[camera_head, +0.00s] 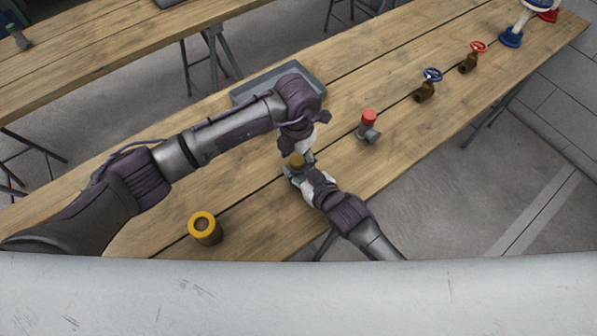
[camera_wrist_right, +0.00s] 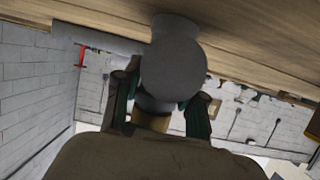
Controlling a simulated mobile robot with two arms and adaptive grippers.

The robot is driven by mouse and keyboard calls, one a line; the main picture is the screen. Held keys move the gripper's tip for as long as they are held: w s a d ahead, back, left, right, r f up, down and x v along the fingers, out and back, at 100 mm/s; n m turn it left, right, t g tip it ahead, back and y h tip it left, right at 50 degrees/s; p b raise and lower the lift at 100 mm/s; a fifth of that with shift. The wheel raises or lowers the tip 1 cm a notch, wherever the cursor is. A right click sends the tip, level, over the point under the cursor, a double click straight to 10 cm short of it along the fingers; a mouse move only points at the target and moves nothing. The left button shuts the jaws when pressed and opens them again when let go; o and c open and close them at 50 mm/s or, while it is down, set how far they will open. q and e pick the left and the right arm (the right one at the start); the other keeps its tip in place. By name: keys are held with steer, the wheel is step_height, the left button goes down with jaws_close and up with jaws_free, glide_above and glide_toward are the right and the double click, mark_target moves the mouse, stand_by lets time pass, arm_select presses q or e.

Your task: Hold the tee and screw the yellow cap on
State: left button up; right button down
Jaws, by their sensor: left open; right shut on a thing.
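A grey tee (camera_head: 303,171) is at the near edge of the wooden table, largely hidden by my grippers. My right gripper (camera_head: 300,178) is shut on it from the near side. In the right wrist view, the tee's round grey end (camera_wrist_right: 173,68) fills the middle between the fingers of the right gripper (camera_wrist_right: 158,105). A dull yellow cap (camera_head: 296,160) sits at the top of the tee; how far it is seated cannot be seen. A yellowish part (camera_wrist_right: 150,121) shows behind the tee. My left gripper (camera_head: 299,148) is open just above the cap, its fingertips partly hidden.
A red-capped grey fitting (camera_head: 369,125) stands to the right. A yellow-rimmed cylinder (camera_head: 204,228) stands at left near the front edge. A grey tray (camera_head: 314,74) lies behind my left arm. Valves with blue (camera_head: 432,75) and red (camera_head: 478,47) handwheels stand farther right.

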arm_select(q)
steer(key=shift+r, duration=2.25)
steer(key=shift+c, duration=0.2)
steer(key=shift+r, duration=0.25)
steer(key=shift+c, duration=0.2)
steer(key=shift+r+n, duration=0.9)
steer(key=shift+r, duration=0.6)
steer(key=shift+f, duration=0.15)
steer(key=shift+f, duration=3.9)
